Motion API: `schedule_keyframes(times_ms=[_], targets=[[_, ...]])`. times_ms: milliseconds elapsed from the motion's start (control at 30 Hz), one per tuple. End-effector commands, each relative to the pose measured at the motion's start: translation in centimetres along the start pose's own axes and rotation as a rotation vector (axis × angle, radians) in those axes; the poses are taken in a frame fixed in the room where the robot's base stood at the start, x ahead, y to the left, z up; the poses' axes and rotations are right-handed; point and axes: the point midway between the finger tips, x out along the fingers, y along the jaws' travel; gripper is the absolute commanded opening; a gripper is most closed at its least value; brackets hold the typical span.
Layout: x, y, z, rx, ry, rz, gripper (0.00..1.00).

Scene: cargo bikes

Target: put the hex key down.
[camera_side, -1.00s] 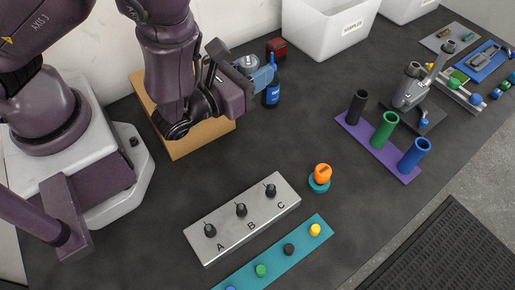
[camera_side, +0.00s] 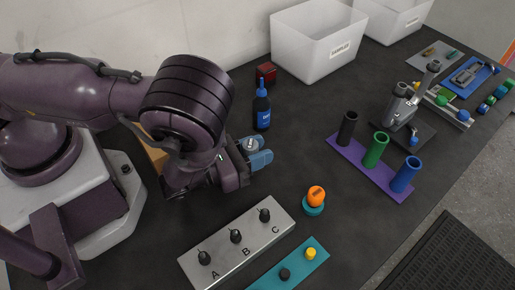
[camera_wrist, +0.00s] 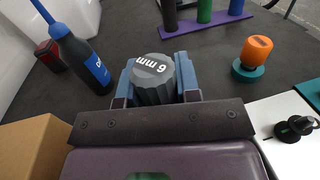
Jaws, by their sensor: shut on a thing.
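The hex key shows as a dark grey ridged handle (camera_wrist: 152,80) with a pale end cap marked "6 mm", in the wrist view. My gripper (camera_wrist: 157,82) is shut on it, with a blue finger on each side. In the side view, my gripper (camera_side: 255,153) is over the dark table (camera_side: 330,240), in front of the blue-labelled bottle. The grey cap of the hex key (camera_side: 249,144) shows between the blue fingers there. Its shaft is hidden in both views, and I cannot tell whether it touches the table.
The bottle (camera_side: 262,108) stands just behind my gripper, a cardboard box (camera_side: 152,153) to its left. An A-B-C knob panel (camera_side: 236,243) and an orange knob on a teal base (camera_side: 314,208) are in front. A purple tube rack (camera_side: 370,168) is right. Table between is clear.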

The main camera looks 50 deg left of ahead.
Motion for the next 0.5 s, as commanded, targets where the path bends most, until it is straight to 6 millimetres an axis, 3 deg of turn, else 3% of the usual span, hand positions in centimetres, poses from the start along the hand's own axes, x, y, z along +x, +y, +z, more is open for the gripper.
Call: schedule_keyframes(times_ms=[300,333,433,500], targets=[[0.02,-0.01,-0.33,0.0,-0.001,0.0,0.07],[0.02,-0.01,-0.32,0.0,0.0,0.0,0.35],[0.02,-0.01,-0.29,0.0,0.0,0.0,0.56],[0.02,-0.01,-0.28,0.0,0.0,0.0,0.56]])
